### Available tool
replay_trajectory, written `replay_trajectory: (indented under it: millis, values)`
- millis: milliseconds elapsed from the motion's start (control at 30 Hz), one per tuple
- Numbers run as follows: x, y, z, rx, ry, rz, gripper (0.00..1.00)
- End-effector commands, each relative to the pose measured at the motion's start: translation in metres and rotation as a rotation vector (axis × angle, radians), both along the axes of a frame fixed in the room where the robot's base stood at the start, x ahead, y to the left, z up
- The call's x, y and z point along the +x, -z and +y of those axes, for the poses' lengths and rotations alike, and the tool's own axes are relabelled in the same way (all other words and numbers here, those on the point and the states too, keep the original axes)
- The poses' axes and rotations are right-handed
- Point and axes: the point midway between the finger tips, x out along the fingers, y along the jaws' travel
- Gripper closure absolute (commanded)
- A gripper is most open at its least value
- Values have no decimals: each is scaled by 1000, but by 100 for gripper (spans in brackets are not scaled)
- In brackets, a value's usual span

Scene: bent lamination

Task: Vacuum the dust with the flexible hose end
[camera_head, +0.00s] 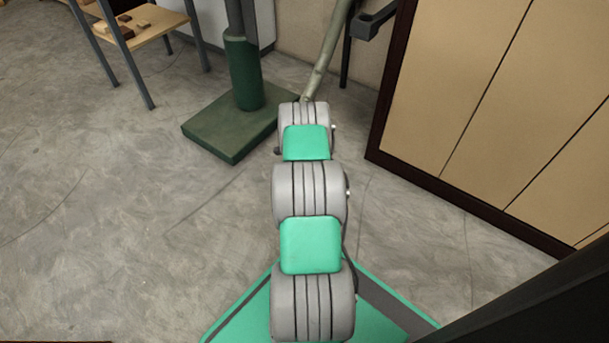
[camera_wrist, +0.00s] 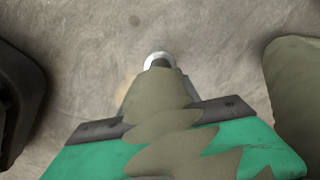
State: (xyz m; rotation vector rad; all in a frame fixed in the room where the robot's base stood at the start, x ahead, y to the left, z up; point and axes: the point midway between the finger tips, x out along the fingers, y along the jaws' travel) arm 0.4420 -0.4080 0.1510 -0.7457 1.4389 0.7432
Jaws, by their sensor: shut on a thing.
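An olive-green flexible hose (camera_head: 325,55) rises from beyond the far end of my arm in the head view. In the wrist view the hose end (camera_wrist: 158,62) has a pale ring around a dark opening, close over the grey floor. My gripper (camera_wrist: 160,88) is shut on the hose, with the hose hiding much of the jaws. In the head view my arm hides the gripper and the hose end.
A green post on a square base (camera_head: 215,130) stands left of the arm's far end. A wooden shelf (camera_head: 140,30) with small blocks is at the upper left. A wood-panelled unit with a dark frame (camera_head: 480,110) borders the right. The floor (camera_head: 110,220) at left is clear.

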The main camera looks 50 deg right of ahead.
Motion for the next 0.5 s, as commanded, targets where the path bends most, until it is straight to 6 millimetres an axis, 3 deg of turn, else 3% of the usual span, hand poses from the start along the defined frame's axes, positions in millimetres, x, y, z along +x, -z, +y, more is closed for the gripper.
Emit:
replay_trajectory:
  millis: [500]
  values:
    - [-23, 0, -18, 0, 1, 0, 100]
